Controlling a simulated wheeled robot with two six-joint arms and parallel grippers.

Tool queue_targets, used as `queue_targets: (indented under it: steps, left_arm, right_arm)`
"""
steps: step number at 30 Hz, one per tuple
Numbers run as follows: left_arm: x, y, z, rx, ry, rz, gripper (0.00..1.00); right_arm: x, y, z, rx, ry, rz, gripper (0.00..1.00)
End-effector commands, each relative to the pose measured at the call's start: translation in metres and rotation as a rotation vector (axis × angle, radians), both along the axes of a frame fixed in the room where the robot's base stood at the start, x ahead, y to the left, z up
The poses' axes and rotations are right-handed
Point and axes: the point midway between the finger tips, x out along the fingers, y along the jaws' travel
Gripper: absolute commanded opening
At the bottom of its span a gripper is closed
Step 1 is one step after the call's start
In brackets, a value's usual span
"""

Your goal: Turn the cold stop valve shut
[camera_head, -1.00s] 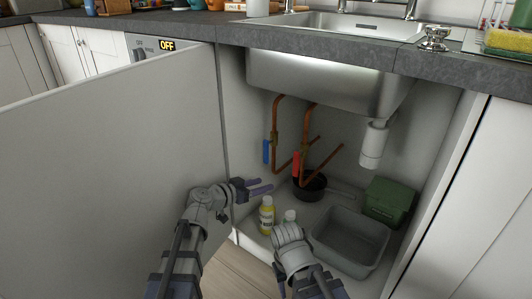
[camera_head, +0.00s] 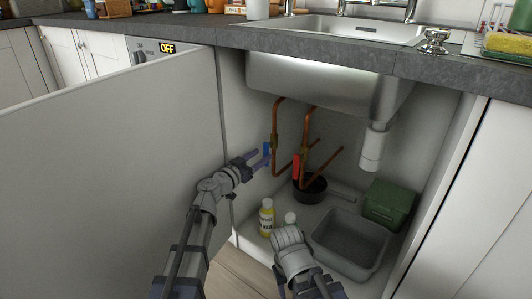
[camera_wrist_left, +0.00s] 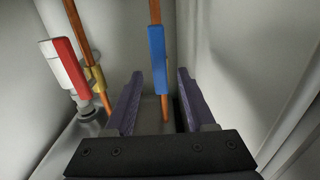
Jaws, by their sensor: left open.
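The blue lever (camera_head: 266,149) of the cold stop valve hangs upright along the left copper pipe (camera_head: 275,122) under the sink. In the left wrist view, the blue lever (camera_wrist_left: 157,60) stands in line with its pipe, between the two finger lines. My left gripper (camera_head: 262,159) is open, right by the lever; in the wrist view its dark fingers (camera_wrist_left: 160,78) are spread to either side. I cannot tell whether they touch it. My right wrist (camera_head: 290,245) is low at the cabinet front; its fingers are hidden.
The red lever (camera_head: 296,166) is on the pipe to the right; it also shows in the wrist view (camera_wrist_left: 68,67). A yellow bottle (camera_head: 266,218), black pan (camera_head: 311,190), grey basin (camera_head: 350,242) and green box (camera_head: 388,204) stand below. The open door (camera_head: 110,170) is left.

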Motion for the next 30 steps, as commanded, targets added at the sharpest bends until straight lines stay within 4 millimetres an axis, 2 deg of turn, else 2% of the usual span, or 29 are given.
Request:
queue_targets:
  steps: [1,6,16,30]
  left_arm:
    - [0.010,-0.006,0.000,0.000,0.000,-0.002,0.55]
    - [0.028,-0.019,0.000,0.000,0.000,-0.002,0.55]
    - [0.030,-0.023,0.000,0.000,0.000,0.000,0.54]
    - [0.030,-0.022,0.000,0.000,0.000,0.000,0.01]
  right_arm:
    - [0.000,0.000,0.000,0.000,0.000,0.000,0.50]
    - [0.000,0.000,0.000,0.000,0.000,0.000,0.50]
    - [0.000,0.000,0.000,0.000,0.000,0.000,0.50]
    - [0.000,0.000,0.000,0.000,0.000,0.000,0.50]
